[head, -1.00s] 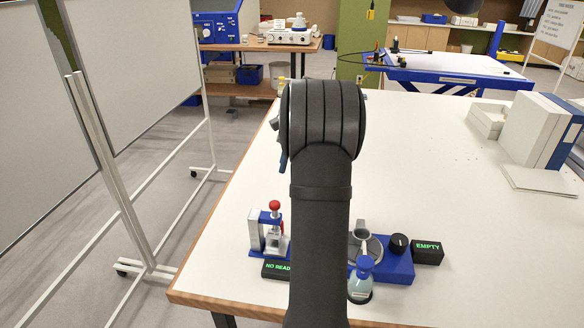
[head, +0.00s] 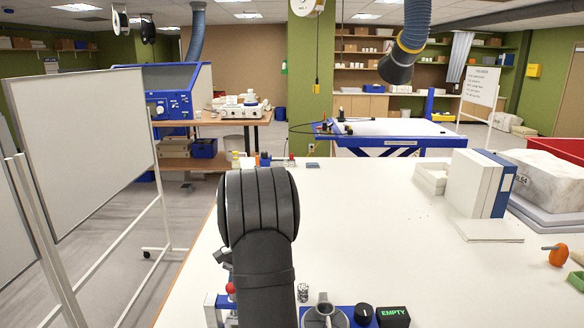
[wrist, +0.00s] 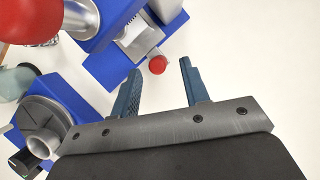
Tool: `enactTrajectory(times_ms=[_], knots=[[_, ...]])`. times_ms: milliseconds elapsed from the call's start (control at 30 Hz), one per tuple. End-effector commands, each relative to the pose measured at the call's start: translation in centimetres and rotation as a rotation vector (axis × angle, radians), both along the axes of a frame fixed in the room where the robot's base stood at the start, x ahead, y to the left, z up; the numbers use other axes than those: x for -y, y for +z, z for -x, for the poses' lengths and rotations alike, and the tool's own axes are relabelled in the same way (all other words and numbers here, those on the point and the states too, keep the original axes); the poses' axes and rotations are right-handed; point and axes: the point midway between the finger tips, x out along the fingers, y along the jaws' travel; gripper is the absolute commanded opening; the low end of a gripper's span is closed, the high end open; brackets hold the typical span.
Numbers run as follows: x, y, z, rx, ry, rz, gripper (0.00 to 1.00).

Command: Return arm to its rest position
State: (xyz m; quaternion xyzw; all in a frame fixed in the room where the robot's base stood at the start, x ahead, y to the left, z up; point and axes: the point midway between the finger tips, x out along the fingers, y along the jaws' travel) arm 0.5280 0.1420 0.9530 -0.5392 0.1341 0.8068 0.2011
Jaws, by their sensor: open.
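My gripper (wrist: 160,67) is open in the wrist view, with its two blue-grey fingers apart and only white tabletop and a small red ball end visible between and beyond them. In the head view my dark arm rises at the lower middle and hides most of the gripper. The blue and silver press (wrist: 112,28) with a red knob (wrist: 30,20) stands at upper left in the wrist view. A blue device with a round grey dish (wrist: 45,125) lies at left, beside the fingers and apart from them.
In the head view the white table (head: 390,230) is mostly clear. A green-lettered EMPTY display (head: 393,316) and black dial (head: 364,313) sit at the front. White and blue binders (head: 480,183) and a wrapped pale block (head: 548,180) stand at right. A whiteboard (head: 85,135) stands at left.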

Motion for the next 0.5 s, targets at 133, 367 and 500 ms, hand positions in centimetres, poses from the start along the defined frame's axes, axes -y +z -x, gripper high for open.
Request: enactTrajectory(times_ms=[133, 367, 500], knots=[[-0.4, -2.3, 0.9, -0.003, 0.0, 0.001, 0.42], [-0.4, -3.7, 1.4, 0.0, -0.002, 0.001, 0.42], [0.0, -3.7, 1.4, 0.0, -0.002, 0.001, 0.42]])
